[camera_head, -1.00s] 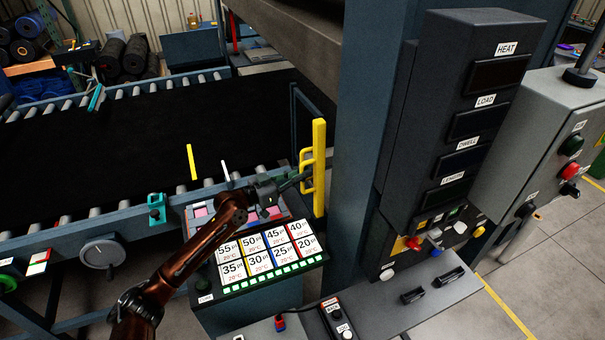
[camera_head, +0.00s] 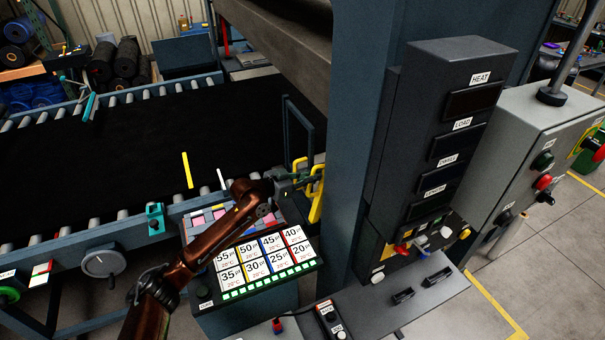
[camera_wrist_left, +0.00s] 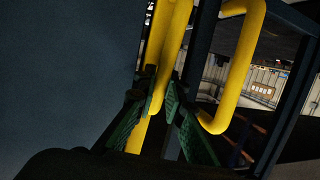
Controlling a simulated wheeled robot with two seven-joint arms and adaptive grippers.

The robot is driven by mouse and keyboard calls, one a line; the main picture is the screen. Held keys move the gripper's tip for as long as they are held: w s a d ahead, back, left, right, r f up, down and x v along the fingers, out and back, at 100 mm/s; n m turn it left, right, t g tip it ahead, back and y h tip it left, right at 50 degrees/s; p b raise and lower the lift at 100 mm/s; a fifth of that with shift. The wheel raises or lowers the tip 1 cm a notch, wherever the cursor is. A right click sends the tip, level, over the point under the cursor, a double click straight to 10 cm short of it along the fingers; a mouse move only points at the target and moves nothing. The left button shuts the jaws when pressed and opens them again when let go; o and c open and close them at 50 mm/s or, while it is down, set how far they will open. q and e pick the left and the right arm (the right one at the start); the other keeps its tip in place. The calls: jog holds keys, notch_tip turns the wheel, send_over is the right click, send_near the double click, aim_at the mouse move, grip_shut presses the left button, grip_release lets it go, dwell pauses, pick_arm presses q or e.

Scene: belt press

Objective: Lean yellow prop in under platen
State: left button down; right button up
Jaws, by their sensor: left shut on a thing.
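The yellow prop (camera_head: 316,205) is a bar with loop handles, beside the blue press column in the head view. Only its lower part and handles show there; the rest is hidden, apparently behind the column. My left gripper (camera_head: 300,180) is shut on the prop. In the left wrist view, the green-padded fingers (camera_wrist_left: 163,118) close around a yellow bar of the prop (camera_wrist_left: 170,40), with a handle loop to its right. The press's heavy overhead slab (camera_head: 280,40), which looks like the platen, is at the top of the head view. My right gripper is not in view.
The blue column (camera_head: 365,150) stands right beside the gripper. A dark frame post (camera_head: 287,125) is just left of the prop. The black belt (camera_head: 100,140) lies on rollers at left. A control panel (camera_head: 262,262) with number tiles sits below my arm.

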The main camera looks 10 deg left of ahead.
pick_arm(q)
jog(key=shift+w+d+r+y, duration=0.15)
jog(key=shift+w+d+y, duration=0.15)
jog(key=shift+d, duration=0.15)
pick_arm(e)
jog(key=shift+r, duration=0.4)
pick_arm(q)
jog(key=c, duration=2.2)
grip_release()
jog(key=shift+w+d, duration=0.1)
jog(key=shift+d, duration=0.05)
jog(key=shift+o, duration=1.1)
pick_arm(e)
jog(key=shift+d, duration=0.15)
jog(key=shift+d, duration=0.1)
pick_arm(q)
jog(key=v, duration=0.8)
